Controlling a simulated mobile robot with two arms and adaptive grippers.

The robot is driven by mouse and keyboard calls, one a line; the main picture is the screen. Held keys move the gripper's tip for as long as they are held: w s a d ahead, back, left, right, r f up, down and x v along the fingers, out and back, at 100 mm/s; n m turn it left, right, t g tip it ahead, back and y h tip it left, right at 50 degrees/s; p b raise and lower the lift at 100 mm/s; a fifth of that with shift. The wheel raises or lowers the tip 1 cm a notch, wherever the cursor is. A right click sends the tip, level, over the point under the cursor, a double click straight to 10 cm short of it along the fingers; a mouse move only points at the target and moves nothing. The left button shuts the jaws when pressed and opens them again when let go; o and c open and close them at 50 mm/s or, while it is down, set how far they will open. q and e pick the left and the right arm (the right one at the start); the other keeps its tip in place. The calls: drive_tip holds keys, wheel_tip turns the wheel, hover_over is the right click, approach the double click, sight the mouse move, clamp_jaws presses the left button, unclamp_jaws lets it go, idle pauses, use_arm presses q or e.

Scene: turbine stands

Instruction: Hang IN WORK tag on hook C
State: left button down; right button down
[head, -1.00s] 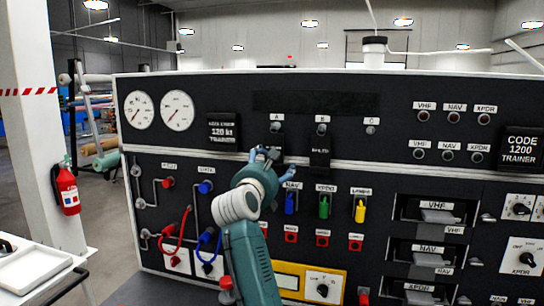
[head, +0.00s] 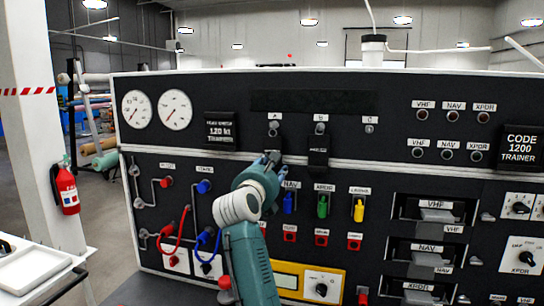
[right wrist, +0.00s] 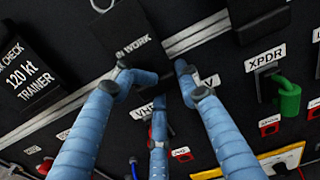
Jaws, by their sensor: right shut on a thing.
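The IN WORK tag (right wrist: 143,35) is a black plate with white lettering. In the head view the tag (head: 272,142) is below hook A (head: 275,125), partly hidden by my right gripper. My right gripper (head: 271,158) is shut on the tag's lower part; its blue fingers (right wrist: 160,85) show in the right wrist view. A ring (right wrist: 102,4) shows above the tag at that picture's top edge. Hook C (head: 369,129) is at the right of the hook row, with nothing hanging on it. My left gripper is not in view.
Another black tag (head: 318,152) hangs from hook B (head: 320,128), between the held tag and hook C. A pale rail (head: 400,168) runs across the panel below the hooks. Coloured switches (head: 323,206) stand out below it. The panel face around hook C is clear.

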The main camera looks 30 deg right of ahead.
drive_tip(key=shift+s+a+r, duration=0.25)
drive_tip(key=shift+s+a, duration=0.1)
drive_tip(key=shift+a, duration=0.2)
drive_tip(key=shift+s+a, duration=0.1)
drive_tip(key=shift+s+a, duration=0.1)
drive_tip(key=shift+a, duration=0.05)
drive_tip(key=shift+v, duration=1.15)
